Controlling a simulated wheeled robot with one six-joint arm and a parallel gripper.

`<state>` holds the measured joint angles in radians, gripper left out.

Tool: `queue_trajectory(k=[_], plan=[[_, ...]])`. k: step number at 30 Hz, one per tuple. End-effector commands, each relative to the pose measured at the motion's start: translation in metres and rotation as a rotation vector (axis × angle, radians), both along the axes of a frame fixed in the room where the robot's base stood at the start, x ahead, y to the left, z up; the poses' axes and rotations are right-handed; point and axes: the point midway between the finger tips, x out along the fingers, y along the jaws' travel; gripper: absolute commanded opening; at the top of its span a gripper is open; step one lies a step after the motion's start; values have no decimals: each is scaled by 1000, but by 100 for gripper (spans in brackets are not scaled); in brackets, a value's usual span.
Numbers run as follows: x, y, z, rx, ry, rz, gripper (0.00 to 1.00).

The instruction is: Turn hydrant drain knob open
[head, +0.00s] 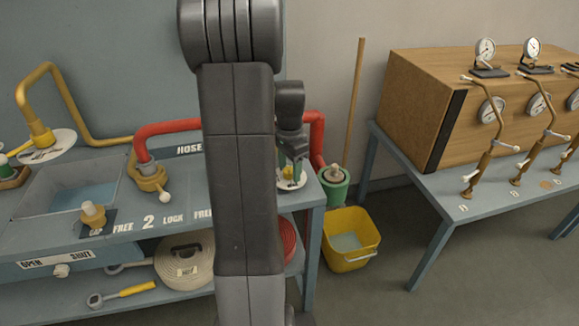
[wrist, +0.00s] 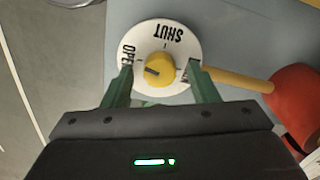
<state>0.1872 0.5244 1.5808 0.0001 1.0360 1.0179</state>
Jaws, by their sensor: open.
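The drain knob (wrist: 160,69) is a round yellow knob on a white dial plate (wrist: 192,38) marked SHUT and OPEN. In the wrist view SHUT is at the top and OPEN at the left. A dark mark on the knob lies on its left side, toward the OPEN side of the plate. My gripper (wrist: 159,76) is open, with one green finger on each side of the knob; I cannot tell whether they touch it. In the head view the dial plate (head: 291,184) shows partly at the bench's right end, below my gripper (head: 292,158), partly hidden by it.
A red hose pipe (head: 168,129) runs behind my arm, and its red part also shows in the wrist view (wrist: 297,103). A gauge table (head: 440,205) is farther right.

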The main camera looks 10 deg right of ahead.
Motion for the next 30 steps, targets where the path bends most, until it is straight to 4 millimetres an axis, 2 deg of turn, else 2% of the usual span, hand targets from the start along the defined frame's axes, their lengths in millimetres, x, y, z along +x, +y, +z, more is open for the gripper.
queue_trajectory(k=[8,15,20,30], plan=[[0,0,-1,0,0,0,54],[0,0,-1,0,0,0,9],[0,0,-1,0,0,25,9],[0,0,-1,1,1,246,9]])
